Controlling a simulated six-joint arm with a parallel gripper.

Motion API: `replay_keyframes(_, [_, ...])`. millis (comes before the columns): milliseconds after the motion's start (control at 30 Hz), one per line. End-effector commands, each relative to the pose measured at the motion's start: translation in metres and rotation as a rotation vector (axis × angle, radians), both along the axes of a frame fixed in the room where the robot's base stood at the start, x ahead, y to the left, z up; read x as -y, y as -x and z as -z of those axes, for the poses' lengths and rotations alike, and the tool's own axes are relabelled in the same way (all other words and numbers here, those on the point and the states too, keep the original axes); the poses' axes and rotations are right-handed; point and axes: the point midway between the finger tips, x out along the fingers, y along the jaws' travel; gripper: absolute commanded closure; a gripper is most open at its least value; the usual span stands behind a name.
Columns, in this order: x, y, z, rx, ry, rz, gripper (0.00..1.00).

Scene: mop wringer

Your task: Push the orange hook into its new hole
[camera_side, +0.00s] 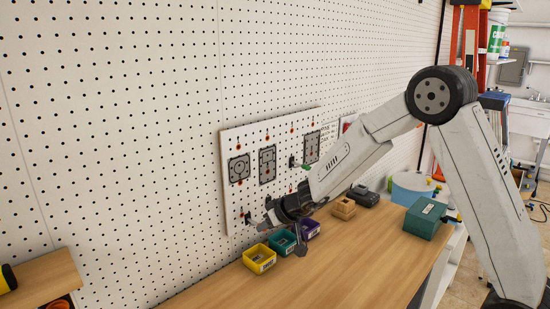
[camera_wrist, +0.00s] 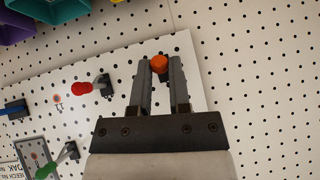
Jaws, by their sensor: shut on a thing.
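The orange hook, with a round orange tip (camera_wrist: 159,64) and a dark body, sits between the fingertips of my gripper (camera_wrist: 160,75) in the wrist view. The fingers are closed on it. Behind it is the white pegboard panel (camera_wrist: 130,60), near that panel's corner. I cannot tell whether the hook's back end is in a hole, as the fingers hide it. In the side view my gripper (camera_side: 268,220) is at the lower left part of the panel (camera_side: 240,143). The hook cannot be made out clearly there.
A red-tipped hook (camera_wrist: 84,88), a green-tipped hook (camera_wrist: 46,170) and a blue piece (camera_wrist: 15,107) are on the panel. Yellow (camera_side: 260,259), teal (camera_side: 283,243) and purple (camera_side: 310,230) bins stand on the wooden bench (camera_side: 365,263) below my gripper. A green box (camera_side: 424,219) stands at right.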

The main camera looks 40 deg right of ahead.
Motion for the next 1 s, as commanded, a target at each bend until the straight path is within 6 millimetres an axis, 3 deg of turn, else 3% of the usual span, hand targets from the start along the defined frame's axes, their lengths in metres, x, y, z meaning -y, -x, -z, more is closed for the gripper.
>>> replay_keyframes(1000, [0.0014, 0.0000, 0.0002, 0.001, -0.062, 0.001, 1.00])
